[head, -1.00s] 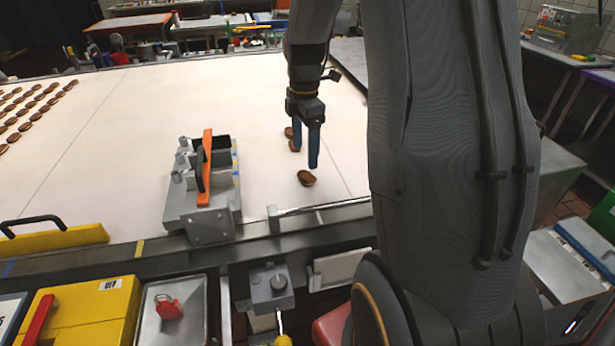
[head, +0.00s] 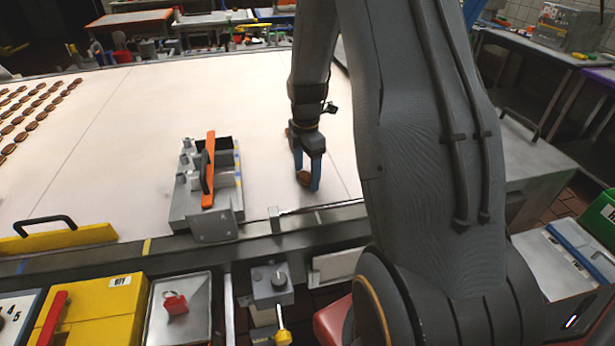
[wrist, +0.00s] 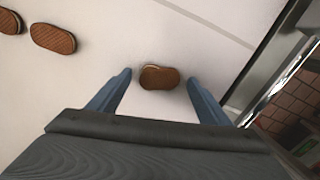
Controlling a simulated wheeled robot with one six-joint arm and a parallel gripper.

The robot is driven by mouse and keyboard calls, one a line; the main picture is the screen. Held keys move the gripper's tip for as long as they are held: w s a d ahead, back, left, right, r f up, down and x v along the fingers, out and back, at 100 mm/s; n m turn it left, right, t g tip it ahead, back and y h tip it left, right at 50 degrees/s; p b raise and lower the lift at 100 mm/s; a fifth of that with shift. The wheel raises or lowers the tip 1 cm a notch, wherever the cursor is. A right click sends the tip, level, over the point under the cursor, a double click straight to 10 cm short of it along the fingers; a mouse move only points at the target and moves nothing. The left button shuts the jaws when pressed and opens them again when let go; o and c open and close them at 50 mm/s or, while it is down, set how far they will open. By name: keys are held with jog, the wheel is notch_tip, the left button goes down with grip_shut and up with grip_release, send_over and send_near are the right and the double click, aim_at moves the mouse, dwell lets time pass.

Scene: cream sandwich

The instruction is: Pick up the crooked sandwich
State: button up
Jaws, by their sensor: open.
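The crooked sandwich, a brown cookie sandwich (wrist: 160,77), lies on the white belt. Its top looks shifted, with a pale edge showing at its left. In the head view the sandwich (head: 303,177) sits between the blue fingers of my gripper (head: 307,186), partly covered by them. In the wrist view my gripper (wrist: 160,95) is open, one finger on each side of the sandwich with a gap to both. Two more brown sandwiches lie at the upper left of the wrist view, one whole (wrist: 53,38) and one cut by the frame edge (wrist: 9,21).
A grey device with an orange handle (head: 208,170) stands on the belt left of my gripper. The metal belt edge (head: 325,217) runs close in front. Rows of sandwiches (head: 30,115) lie far left.

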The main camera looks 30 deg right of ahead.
jog(key=c, duration=1.1)
jog(key=shift+r, duration=0.15)
